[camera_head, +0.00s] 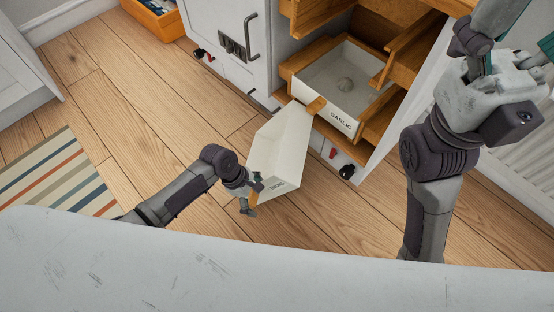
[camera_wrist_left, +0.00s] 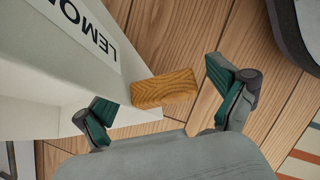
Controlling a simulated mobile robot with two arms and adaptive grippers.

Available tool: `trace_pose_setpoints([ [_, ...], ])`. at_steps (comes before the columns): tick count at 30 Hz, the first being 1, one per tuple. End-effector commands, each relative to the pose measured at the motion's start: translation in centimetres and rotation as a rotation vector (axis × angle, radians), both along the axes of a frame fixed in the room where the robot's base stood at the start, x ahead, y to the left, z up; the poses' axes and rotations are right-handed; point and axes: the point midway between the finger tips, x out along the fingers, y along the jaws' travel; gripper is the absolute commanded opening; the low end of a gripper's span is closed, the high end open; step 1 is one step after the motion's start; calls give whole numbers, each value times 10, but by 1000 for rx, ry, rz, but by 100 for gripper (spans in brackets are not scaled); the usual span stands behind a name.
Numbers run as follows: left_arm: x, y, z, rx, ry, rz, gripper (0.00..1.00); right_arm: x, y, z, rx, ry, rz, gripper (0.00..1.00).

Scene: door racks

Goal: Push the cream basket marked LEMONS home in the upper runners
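The cream basket marked LEMONS (camera_head: 280,147) is in front of the cabinet, outside the runners, its far end close to the GARLIC basket. Whether it rests on anything is unclear. Its label (camera_wrist_left: 85,32) and wooden handle (camera_wrist_left: 165,88) show in the left wrist view. My left gripper (camera_head: 252,192) is at the basket's near end. Its fingers (camera_wrist_left: 170,98) are apart on either side of the handle, with gaps visible. The wooden upper runners (camera_head: 408,48) are at the top right of the cabinet. My right gripper (camera_head: 482,62) is raised at the right; its fingers are unclear.
A cream basket marked GARLIC (camera_head: 341,117) sits in the lower wooden runners with a round item inside. A cabinet door (camera_head: 228,22) with a handle stands at the left. An orange crate (camera_head: 155,18) and a striped rug (camera_head: 60,175) are on the floor at the left.

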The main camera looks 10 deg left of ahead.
Motion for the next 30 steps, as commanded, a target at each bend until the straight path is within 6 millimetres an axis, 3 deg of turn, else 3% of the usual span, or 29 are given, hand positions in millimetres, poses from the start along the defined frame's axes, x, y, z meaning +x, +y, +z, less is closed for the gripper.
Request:
trace_pose_setpoints([
  [2,0,0,0,0,0,0,82,0,0,0,0,0,0,84],
  [16,0,0,1,-1,-1,-1,5,0,0,0,0,0,1,84],
  [27,1,5,8,-1,-1,0,5,-2,-1,6,5,-5,2,84],
  [30,2,12,17,-1,-1,0,5,5,-1,-4,1,47,2,84],
])
